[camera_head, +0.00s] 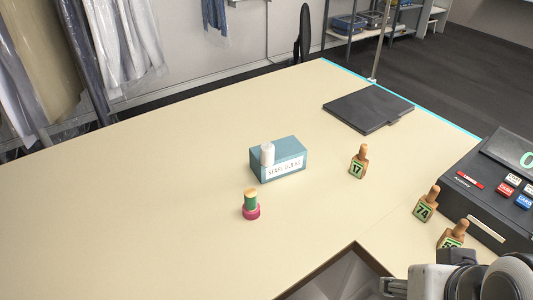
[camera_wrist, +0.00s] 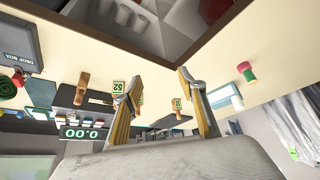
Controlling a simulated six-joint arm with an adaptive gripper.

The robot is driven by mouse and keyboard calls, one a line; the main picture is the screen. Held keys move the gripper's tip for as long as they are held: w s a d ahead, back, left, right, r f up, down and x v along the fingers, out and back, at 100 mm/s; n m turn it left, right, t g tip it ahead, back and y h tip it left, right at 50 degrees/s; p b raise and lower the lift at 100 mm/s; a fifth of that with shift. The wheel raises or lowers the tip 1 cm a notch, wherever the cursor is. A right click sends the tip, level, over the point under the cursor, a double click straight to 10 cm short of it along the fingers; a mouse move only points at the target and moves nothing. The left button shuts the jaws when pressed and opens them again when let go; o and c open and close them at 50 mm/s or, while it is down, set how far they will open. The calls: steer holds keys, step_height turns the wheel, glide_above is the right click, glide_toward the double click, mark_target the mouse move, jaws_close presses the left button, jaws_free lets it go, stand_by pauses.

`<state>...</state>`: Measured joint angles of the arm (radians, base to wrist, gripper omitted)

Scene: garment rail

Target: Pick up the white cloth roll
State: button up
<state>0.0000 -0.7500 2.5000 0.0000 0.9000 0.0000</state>
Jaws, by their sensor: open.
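The white cloth roll (camera_head: 267,153) is a small white upright cylinder in the head view, at the left front of a teal box (camera_head: 290,153) with a white label. Whether it stands on the box or against it, I cannot tell. In the head view part of my arm shows at the lower right corner.
A green spool on a pink base (camera_head: 251,206) stands in front of the box. Wooden number tags (camera_head: 358,163) stand to the right, near a dark register (camera_head: 490,200). A black pad (camera_head: 368,108) lies behind. The counter's left side is clear; an opening (camera_head: 345,278) cuts its front.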

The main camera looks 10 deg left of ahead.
steer(key=shift+o, duration=0.4)
steer(key=w+a+n+t+y, duration=0.1)
steer(key=w+a+t, duration=0.1)
steer(key=w+a, duration=0.35)
steer(key=w+a+t+y, duration=0.1)
steer(key=w+a, duration=0.2)
steer(key=w, duration=0.6)
steer(key=w+a+n+t+y, duration=0.15)
steer(key=w+a, duration=0.25)
steer(key=w, duration=0.4)
steer(key=t+y, duration=0.1)
steer(key=t, duration=0.5)
glide_toward(267, 154)
steer(key=w+r, duration=0.1)
steer(key=w, duration=0.3)
steer(key=shift+s+a+f+n+t+y, duration=0.1)
steer(key=shift+a+f+n+t+y, duration=0.1)
steer(key=shift+a+t, duration=0.15)
steer(key=shift+s+a+f+n+t+y, duration=0.1)
steer(key=shift+a+n+t, duration=0.05)
steer(key=shift+a+t, duration=0.2)
steer(key=shift+w+a, duration=0.1)
steer(key=shift+x, duration=1.2)
steer(key=shift+w+f, duration=0.1)
